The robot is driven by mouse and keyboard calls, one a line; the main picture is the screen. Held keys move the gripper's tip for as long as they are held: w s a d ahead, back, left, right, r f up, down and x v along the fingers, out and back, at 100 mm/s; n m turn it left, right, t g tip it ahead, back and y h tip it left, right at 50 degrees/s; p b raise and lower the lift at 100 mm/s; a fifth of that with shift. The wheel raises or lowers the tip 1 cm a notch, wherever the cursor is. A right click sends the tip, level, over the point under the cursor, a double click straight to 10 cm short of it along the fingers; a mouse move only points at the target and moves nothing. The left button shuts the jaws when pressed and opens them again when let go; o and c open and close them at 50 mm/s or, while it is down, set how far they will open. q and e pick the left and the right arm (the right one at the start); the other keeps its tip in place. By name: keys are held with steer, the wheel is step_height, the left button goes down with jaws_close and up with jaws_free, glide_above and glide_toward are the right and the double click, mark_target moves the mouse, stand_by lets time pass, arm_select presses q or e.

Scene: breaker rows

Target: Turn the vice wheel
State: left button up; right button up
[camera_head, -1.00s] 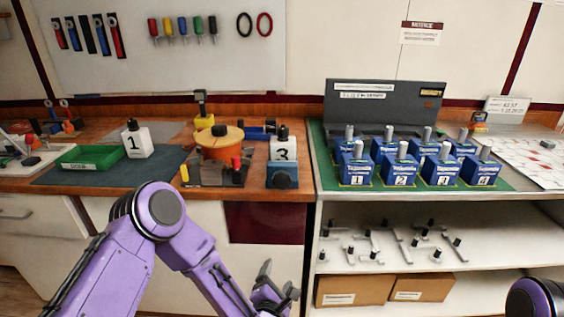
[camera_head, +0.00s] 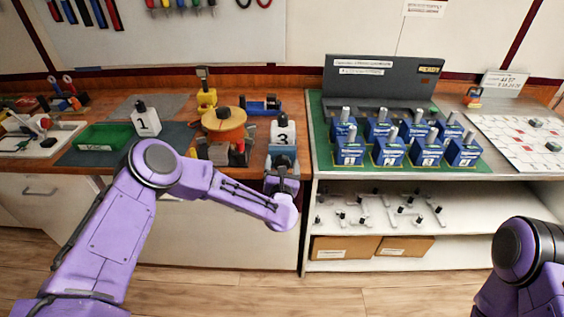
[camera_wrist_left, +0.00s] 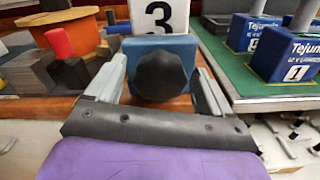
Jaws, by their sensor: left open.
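The vice is a blue block (camera_wrist_left: 137,47) at the front edge of the wooden bench, with a black lobed wheel (camera_wrist_left: 160,76) on its front face. A white block marked 3 (camera_wrist_left: 160,15) stands just behind or on it, and shows in the head view (camera_head: 283,133). My left gripper (camera_wrist_left: 160,82) is open, pointing at the vice, with one finger on each side of the wheel in the wrist view. No finger visibly touches the wheel; how deep they reach is unclear. In the head view my left gripper (camera_head: 282,168) hides most of the vice. My right gripper is out of view.
Left of the vice stand an orange spool (camera_head: 224,119) and a red-topped dark block (camera_wrist_left: 72,38). A green tray (camera_head: 103,136) and white block 1 (camera_head: 146,121) lie farther left. To the right, blue breakers (camera_head: 388,152) stand on a green mat above shelves (camera_head: 345,240).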

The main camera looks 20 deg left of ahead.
arm_select(q)
steer(key=shift+w, duration=0.15)
steer(key=c, duration=1)
steer(key=shift+c, duration=0.2)
steer(key=shift+f+m+b, duration=0.15)
steer(key=shift+m+b, duration=1.25)
steer(key=shift+m, duration=0.3)
steer(key=shift+m+b, duration=0.85)
steer(key=shift+m, duration=1.45)
